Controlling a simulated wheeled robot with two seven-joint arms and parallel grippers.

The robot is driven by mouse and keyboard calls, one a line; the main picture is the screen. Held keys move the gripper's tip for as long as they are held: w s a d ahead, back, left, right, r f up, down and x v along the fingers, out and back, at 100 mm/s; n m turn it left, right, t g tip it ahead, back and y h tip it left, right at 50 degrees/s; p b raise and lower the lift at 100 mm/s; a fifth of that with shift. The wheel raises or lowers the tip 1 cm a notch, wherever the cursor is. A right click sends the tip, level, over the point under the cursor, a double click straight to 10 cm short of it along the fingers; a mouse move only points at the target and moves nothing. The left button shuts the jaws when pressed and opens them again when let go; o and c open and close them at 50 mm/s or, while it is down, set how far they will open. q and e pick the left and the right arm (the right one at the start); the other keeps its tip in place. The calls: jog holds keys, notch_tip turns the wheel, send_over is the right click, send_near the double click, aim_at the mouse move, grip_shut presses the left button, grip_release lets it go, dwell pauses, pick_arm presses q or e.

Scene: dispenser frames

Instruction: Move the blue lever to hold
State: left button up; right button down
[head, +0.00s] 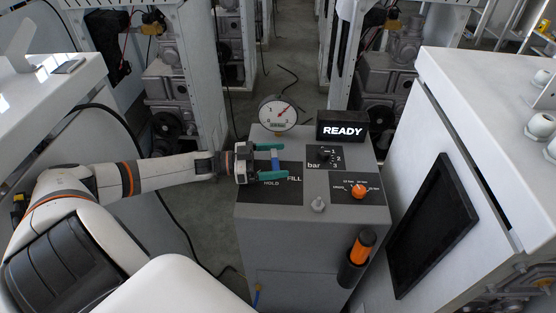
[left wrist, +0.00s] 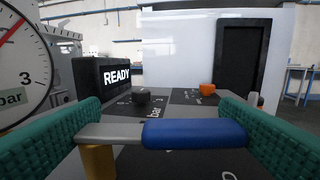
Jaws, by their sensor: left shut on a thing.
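The blue lever (head: 275,160) is on the black panel on top of the grey dispenser, above the printed word HOLD and left of FILL. In the left wrist view, its blue grip (left wrist: 194,133) sits on a grey bar, with a brass post under the bar's left end. My left gripper (head: 271,160) reaches in from the left, with its green fingers shut on the lever. In the left wrist view, the fingers of my left gripper (left wrist: 168,130) are at the two ends of the lever. My right gripper is not in view.
The dispenser (head: 270,245) also carries a round gauge (head: 278,114), a READY display (head: 342,131), a black bar knob (head: 325,154) and an orange knob (head: 358,191). An orange-handled tool (head: 361,247) is in a holder on its front. A white cabinet (head: 460,130) stands to the right.

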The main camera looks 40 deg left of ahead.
pick_arm(q)
jog(key=shift+s+a+m+g+h+b, duration=0.1)
jog(key=shift+a+m+g+h+b, duration=0.05)
jog(key=shift+m+g+h+b, duration=0.4)
jog(key=shift+s+a+m+g+h+b, duration=0.1)
jog(key=shift+m+g+h+b, duration=0.15)
jog(key=shift+g+h+b, duration=0.35)
